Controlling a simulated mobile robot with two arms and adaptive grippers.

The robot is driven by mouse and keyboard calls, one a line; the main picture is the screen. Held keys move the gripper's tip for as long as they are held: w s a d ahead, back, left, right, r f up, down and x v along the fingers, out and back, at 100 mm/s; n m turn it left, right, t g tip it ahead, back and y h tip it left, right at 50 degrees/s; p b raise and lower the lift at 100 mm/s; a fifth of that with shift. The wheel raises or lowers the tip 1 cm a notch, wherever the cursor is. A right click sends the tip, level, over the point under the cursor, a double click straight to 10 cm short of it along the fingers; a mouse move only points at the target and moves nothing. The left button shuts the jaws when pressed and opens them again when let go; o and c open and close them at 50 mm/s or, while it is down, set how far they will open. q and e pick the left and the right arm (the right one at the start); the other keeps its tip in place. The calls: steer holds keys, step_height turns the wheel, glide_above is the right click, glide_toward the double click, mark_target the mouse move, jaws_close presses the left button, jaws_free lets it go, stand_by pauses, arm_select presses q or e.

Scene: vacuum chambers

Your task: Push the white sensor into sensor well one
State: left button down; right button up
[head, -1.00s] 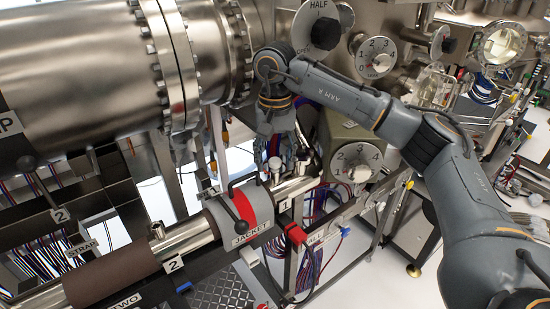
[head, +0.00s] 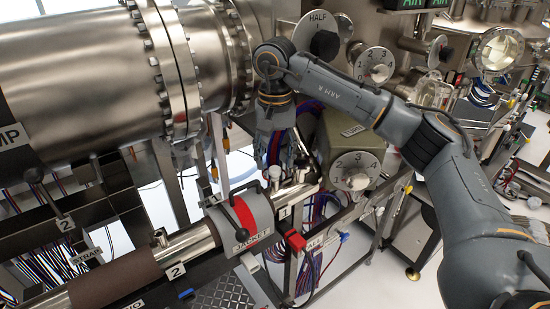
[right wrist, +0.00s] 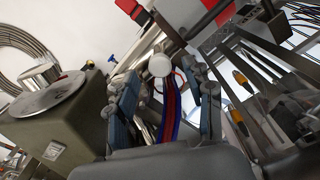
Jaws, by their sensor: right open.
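The white sensor (head: 275,172) shows in the head view as a small upright piece with a pale top, on the steel pipe by the plate marked 1 (head: 283,212). The right wrist view shows its round white cap (right wrist: 159,65) between and beyond my fingertips. The opening of sensor well one is not clear, and I cannot tell how deep the sensor sits. My left gripper is not in view.
A grey jacket with a red band and black handle (head: 256,211) wraps the pipe to the left. A boxy unit with a numbered dial (head: 356,172) stands close on the right. The large steel chamber (head: 75,85) fills the upper left. Wires hang below the pipe.

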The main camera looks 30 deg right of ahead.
steer(key=shift+r+p, duration=1.2)
steer(key=shift+r, duration=0.8)
steer(key=shift+f, duration=0.1)
